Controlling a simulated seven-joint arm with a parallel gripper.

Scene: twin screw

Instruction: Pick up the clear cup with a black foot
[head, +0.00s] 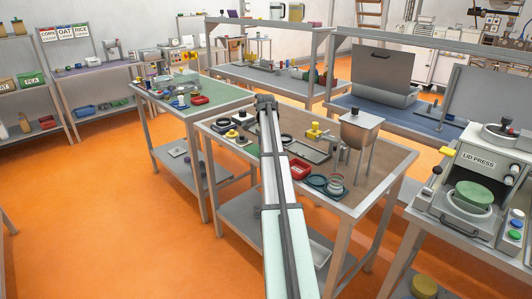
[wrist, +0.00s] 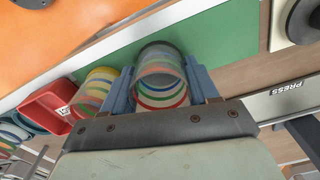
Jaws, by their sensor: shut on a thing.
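A second clear cup (wrist: 96,92) with yellow, green and red bands stands just left of the left finger. In the head view my gripper (head: 265,101) is over the back left of the brown bench. The held cup cannot be made out there.
A green mat (wrist: 228,38) lies beyond the held cup. A red tray (wrist: 46,108) is left of the second cup. In the head view the brown bench (head: 375,170) carries a red bin (head: 299,169), a yellow device (head: 318,132) and a metal hopper (head: 360,128).

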